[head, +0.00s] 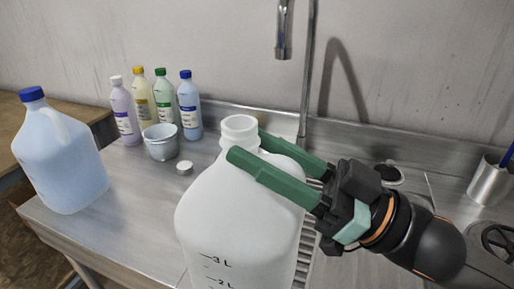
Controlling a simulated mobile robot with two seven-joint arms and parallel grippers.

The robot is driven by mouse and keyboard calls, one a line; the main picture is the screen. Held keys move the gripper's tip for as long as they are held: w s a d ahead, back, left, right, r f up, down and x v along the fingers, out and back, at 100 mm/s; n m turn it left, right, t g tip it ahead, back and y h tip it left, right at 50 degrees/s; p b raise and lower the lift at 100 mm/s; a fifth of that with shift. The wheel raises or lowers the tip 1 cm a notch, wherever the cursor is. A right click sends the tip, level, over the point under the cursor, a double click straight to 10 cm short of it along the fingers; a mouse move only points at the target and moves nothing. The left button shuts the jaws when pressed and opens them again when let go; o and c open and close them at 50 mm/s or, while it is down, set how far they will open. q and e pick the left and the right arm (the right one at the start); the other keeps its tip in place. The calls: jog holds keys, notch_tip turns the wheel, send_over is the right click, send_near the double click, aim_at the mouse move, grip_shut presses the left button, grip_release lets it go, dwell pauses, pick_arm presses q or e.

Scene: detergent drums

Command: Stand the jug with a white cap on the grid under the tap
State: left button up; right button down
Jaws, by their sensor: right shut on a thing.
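A large whitish jug (235,220) with litre marks stands upright in the near middle of the head view. Its round neck (240,128) shows white and looks open at the top. My right gripper (250,149) comes in from the right, its green fingers on either side of the jug just below the neck, shut on it. The tap (283,40) hangs above and behind the jug. The slatted grid (308,240) shows partly to the right of the jug, which hides the rest. The jug's base is out of the picture. My left gripper is not in view.
A blue-capped jug (62,160) stands at left. Several small bottles (163,105) stand at the back, with a small bucket (161,143) and a loose white cap (184,167) before them. A metal cup (490,182) stands at right. The counter (130,235) is clear at front left.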

jog(key=w+p, duration=0.1)
jog(key=w, duration=0.1)
jog(key=w+d+p, duration=0.1)
jog(key=w, duration=0.1)
jog(key=w+d+f+p, duration=0.1)
jog(key=w, duration=0.1)
jog(key=shift+f, duration=0.1)
pick_arm(q)
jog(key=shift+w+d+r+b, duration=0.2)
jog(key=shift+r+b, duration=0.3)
jog(key=shift+b, duration=0.6)
pick_arm(e)
jog(key=w+d+f, duration=0.2)
jog(key=w, duration=0.6)
jog(key=shift+w+d, duration=0.25)
jog(key=shift+d, duration=0.1)
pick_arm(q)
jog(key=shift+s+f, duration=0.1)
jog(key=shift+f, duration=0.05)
pick_arm(e)
jog(key=shift+f, duration=0.15)
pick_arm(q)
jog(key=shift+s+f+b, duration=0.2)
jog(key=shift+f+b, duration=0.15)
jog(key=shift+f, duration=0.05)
pick_arm(e)
jog(key=shift+f, duration=0.15)
